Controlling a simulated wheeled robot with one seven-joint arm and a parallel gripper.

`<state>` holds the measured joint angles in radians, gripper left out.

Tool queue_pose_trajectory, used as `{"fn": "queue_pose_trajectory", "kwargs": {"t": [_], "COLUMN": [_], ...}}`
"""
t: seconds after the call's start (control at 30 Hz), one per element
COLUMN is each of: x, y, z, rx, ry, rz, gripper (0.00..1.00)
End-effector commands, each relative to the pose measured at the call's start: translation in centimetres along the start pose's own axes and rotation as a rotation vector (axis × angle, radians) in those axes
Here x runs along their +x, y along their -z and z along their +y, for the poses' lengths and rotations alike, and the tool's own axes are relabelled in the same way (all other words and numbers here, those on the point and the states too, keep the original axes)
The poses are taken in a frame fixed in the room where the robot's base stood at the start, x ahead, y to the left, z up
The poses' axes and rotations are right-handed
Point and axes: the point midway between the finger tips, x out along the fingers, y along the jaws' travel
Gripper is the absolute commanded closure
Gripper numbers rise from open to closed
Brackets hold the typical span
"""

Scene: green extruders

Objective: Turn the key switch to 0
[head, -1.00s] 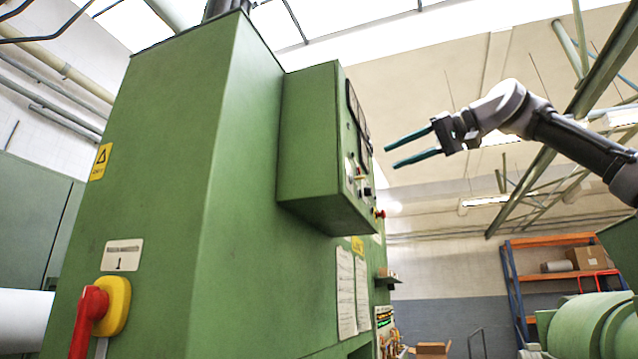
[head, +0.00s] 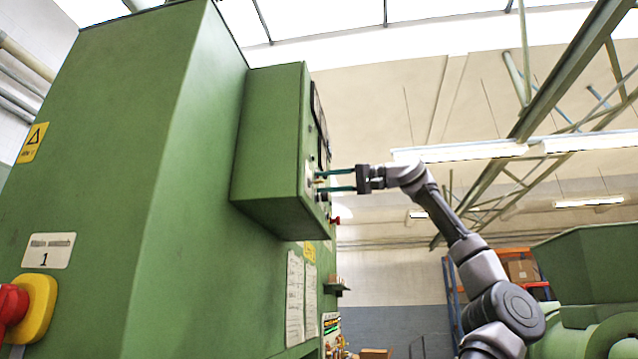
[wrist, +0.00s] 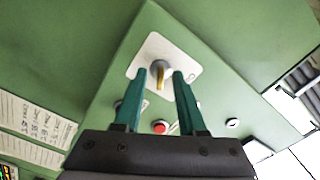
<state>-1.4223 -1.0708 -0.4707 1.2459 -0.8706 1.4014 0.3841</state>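The key switch (wrist: 158,72) shows in the wrist view as a yellowish knob on a white plate (wrist: 149,50) on the green panel. My gripper (wrist: 160,75) is open, with one teal finger on each side of the knob; I cannot tell whether they touch it. In the head view my gripper (head: 322,181) reaches from the right to the front face of the green control box (head: 270,140). The switch is too small there to read its setting, and no 0 mark is legible in either view.
A red button (wrist: 160,127) and a white round control (wrist: 232,123) sit on the same panel. A red and yellow switch (head: 38,308) is on the cabinet's near side at lower left. Paper sheets (head: 295,298) hang below the box.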

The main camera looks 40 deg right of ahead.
Motion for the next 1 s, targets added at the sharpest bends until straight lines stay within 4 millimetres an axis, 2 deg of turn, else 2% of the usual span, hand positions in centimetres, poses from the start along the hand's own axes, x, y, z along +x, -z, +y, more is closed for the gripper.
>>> {"fn": "queue_pose_trajectory", "kwargs": {"t": [0.03, 0.2, 0.47, 0.5, 0.6, 1.0], "x": [0.7, 1.8, 2.0, 2.0, 2.0, 1.9], "y": [0.0, 0.0, 0.0, 0.0, 0.0, 0.0], "z": [0.0, 0.0, 0.0, 0.0, 0.0, 0.0], "rx": [-0.001, -0.001, -0.001, -0.001, -0.001, -0.029], "ry": [0.0, 0.001, 0.0, 0.0, 0.0, -0.001], "rz": [-0.003, 0.0, 0.001, 0.001, 0.001, 0.0], "gripper": [0.6, 0.6, 0.6, 0.64, 1.0, 1.0]}}
